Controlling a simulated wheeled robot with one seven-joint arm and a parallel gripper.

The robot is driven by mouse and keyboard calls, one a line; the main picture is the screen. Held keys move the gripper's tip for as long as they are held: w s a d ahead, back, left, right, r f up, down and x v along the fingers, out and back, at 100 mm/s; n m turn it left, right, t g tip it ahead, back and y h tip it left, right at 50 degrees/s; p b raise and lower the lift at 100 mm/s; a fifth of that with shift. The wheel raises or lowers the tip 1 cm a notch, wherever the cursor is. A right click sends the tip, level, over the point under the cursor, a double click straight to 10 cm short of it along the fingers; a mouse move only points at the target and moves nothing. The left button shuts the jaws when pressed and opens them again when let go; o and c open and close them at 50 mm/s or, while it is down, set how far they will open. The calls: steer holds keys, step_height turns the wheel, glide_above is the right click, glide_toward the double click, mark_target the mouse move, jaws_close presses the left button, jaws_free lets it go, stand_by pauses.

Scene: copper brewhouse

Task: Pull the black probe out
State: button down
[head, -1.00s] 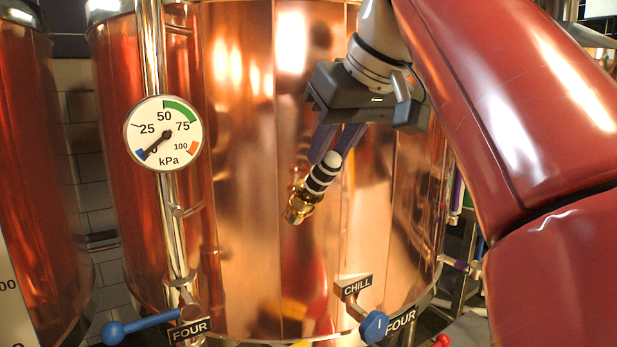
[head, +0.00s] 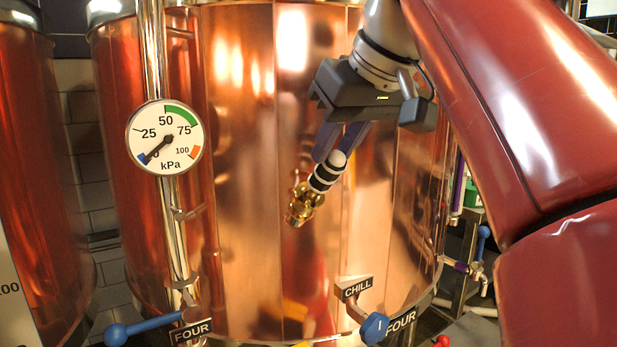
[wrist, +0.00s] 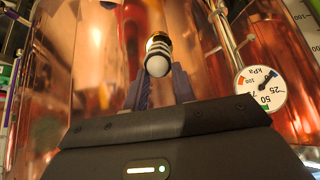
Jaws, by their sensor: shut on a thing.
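The black probe (head: 326,177) has white bands and a rounded white end. It slants up and to the right from a brass fitting (head: 301,209) in front of the copper tank. Its lower end meets the fitting, and I cannot tell how deep it sits. My gripper (head: 338,152) is shut on the probe near its white end. In the wrist view the probe (wrist: 158,56) stands between the two fingers of my gripper (wrist: 160,85), white end towards me, with the brass behind it.
A kPa gauge (head: 165,137) on a polished pipe (head: 155,60) stands to the left. Below are a blue-handled lever (head: 140,328), a CHILL sign (head: 356,288) and a blue knob (head: 374,327). The copper tank wall (head: 245,230) is close behind the fitting.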

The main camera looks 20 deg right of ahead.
steer(key=shift+r, duration=0.15)
steer(key=v, duration=0.6)
steer(key=shift+p, duration=0.45)
steer(key=shift+s, duration=0.1)
stand_by(0.4)
